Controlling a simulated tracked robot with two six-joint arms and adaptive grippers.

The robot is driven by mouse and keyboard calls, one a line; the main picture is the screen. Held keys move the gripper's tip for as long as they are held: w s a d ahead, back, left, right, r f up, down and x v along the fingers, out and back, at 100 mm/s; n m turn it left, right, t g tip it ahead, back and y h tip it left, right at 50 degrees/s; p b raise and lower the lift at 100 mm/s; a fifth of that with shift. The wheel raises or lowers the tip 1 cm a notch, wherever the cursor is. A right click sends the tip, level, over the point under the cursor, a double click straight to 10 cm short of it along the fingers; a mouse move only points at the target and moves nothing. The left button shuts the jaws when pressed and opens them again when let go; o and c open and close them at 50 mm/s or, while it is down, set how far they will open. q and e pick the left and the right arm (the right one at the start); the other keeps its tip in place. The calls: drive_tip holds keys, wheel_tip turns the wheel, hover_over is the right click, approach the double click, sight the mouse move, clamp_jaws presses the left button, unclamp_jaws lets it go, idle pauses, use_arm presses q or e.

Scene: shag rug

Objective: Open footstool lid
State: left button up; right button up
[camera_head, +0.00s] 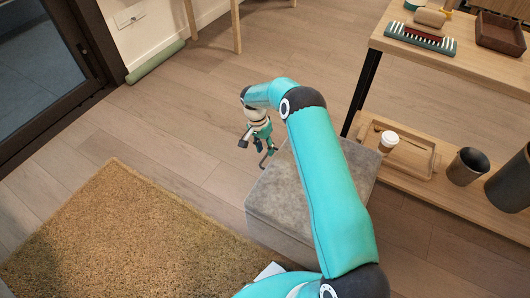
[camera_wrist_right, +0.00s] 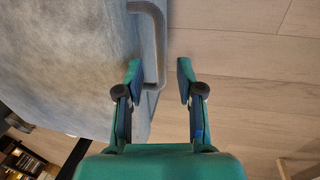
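The footstool (camera_head: 272,203) is a grey, fabric-covered box with a flat top, standing on the wood floor, partly hidden behind my right arm. In the right wrist view its grey top (camera_wrist_right: 70,60) fills the left side. A grey bracket-shaped handle (camera_wrist_right: 159,45) sticks out from the lid's edge; it also shows small in the head view (camera_head: 267,158). My right gripper (camera_wrist_right: 159,72) is open, with its fingertips on either side of the handle's lower end in the picture. Whether either finger touches the handle is unclear. My left gripper is not in view.
A wooden shelf unit (camera_head: 450,60) stands close on the right, with a tray (camera_head: 420,158), a white cup (camera_head: 389,140) and dark containers (camera_head: 467,166) on its lower board. A tan shag rug (camera_head: 120,235) lies at the left. The floor behind the footstool is clear.

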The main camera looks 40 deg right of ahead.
drive_tip(key=shift+s+d+f, duration=0.1)
drive_tip(key=shift+s+f, duration=0.05)
drive_tip(key=shift+f, duration=0.6)
clamp_jaws()
